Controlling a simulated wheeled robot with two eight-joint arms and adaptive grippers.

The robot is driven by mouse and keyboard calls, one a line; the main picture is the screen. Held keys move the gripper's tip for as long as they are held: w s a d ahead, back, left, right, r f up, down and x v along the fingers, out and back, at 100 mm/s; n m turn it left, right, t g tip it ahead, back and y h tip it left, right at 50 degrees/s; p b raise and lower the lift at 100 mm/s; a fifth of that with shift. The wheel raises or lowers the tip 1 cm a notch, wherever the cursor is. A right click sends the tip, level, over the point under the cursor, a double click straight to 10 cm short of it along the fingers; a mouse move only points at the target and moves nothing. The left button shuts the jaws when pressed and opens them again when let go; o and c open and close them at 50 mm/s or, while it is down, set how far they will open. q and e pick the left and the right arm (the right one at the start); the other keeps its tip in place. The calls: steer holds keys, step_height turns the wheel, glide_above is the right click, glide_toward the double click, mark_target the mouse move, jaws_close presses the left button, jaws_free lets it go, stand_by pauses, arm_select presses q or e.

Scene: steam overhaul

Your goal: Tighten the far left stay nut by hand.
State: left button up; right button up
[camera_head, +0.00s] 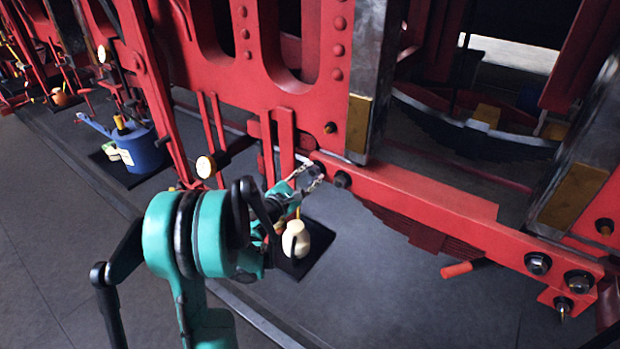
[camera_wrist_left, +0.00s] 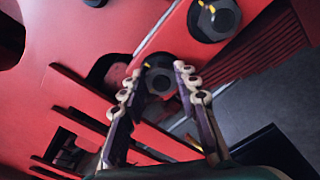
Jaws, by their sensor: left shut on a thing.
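The red stay (camera_head: 420,198) runs along the bottom of the red frame. My left gripper (camera_head: 312,176) is shut on the far left stay nut (camera_wrist_left: 158,78), a dark nut at the stay's left end. In the left wrist view my left gripper (camera_wrist_left: 158,73) has one fingertip on each side of this nut, whose face shows between them. In the head view the fingers mostly hide it. A second dark nut (camera_head: 342,180) sits just right of it; in the wrist view it carries a yellow mark (camera_wrist_left: 215,18). My right gripper is not in view.
More dark nuts (camera_head: 538,263) sit at the stay's right end. A red-handled tool (camera_head: 457,270) sticks out below the stay. A cream object (camera_head: 296,239) stands on a dark mat below my gripper. A blue can (camera_head: 142,150) and a lamp (camera_head: 205,167) are at left. Open floor lies in front.

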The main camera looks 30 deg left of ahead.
arm_select(q)
steer(key=m+b, duration=0.1)
steer(key=m, duration=0.1)
steer(key=m+b, duration=0.1)
steer(key=shift+d+f+m, duration=0.1)
steer(key=shift+f+m, duration=0.1)
steer(key=shift+m, duration=0.2)
steer(key=m+b, duration=0.1)
steer(key=m, duration=0.3)
steer(key=shift+f+m+b, duration=0.15)
steer(key=shift+m+b, duration=0.15)
steer(key=shift+b, duration=0.05)
steer(key=m+b, duration=0.1)
steer(key=m, duration=0.3)
steer(key=shift+f, duration=0.1)
steer(key=shift+f+m+b, duration=0.1)
steer(key=shift+m+b, duration=0.6)
steer(key=shift+m, duration=1.3)
steer(key=o, duration=1.2)
steer(key=shift+c, duration=0.2)
